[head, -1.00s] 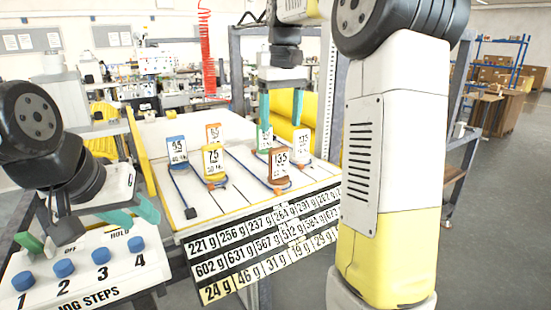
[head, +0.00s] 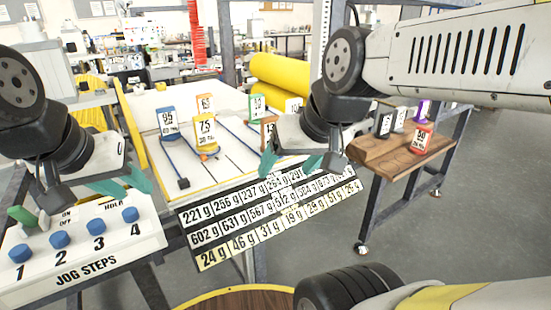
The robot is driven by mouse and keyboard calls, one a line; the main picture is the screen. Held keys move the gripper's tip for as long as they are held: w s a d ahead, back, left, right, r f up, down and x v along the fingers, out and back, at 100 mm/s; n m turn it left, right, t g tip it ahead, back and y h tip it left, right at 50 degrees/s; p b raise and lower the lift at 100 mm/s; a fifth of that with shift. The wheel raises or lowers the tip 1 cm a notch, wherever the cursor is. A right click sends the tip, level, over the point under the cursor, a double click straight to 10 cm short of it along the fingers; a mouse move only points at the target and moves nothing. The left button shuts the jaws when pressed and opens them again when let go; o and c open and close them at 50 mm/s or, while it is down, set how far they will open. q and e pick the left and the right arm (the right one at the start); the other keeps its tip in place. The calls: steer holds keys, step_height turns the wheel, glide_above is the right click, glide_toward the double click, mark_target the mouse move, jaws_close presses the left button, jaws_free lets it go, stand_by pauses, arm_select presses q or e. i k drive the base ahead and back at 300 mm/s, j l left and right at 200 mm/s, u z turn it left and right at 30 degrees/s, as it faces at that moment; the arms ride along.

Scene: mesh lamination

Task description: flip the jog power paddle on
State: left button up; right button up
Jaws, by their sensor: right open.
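The jog steps panel (head: 100,255) stands at the lower left of the head view, with ON, OFF and HOLD printed along its back. A green paddle-like piece (head: 22,216) stands up at its back left, left of the ON and OFF labels; its exact setting cannot be told. My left gripper (head: 123,184) is over the panel's back edge, right of the green piece and apart from it. Its teal fingers overlap in view, so its opening is unclear. My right gripper (head: 290,164) is open and empty, in front of the sloping board.
Several blue knobs (head: 95,227) line the panel. A board with numbered tags (head: 205,130) and blue cables (head: 171,160) lies behind a black strip of gram labels (head: 270,218). A wooden bench (head: 400,155) stands at right. Open floor lies between.

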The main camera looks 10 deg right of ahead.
mark_target(18, 212)
steer(key=j+u, duration=0.2)
steer(key=u, duration=0.2)
steer(key=j+u, duration=0.15)
steer(key=u, duration=0.25)
steer(key=i+j+u, duration=0.1)
steer(key=u, duration=0.25)
steer(key=k+l+u, duration=0.1)
steer(key=k+l, duration=0.2)
steer(key=l, duration=0.15)
steer(key=k+l+u, duration=0.1)
steer(key=k+l, duration=0.2)
steer(key=l, duration=0.1)
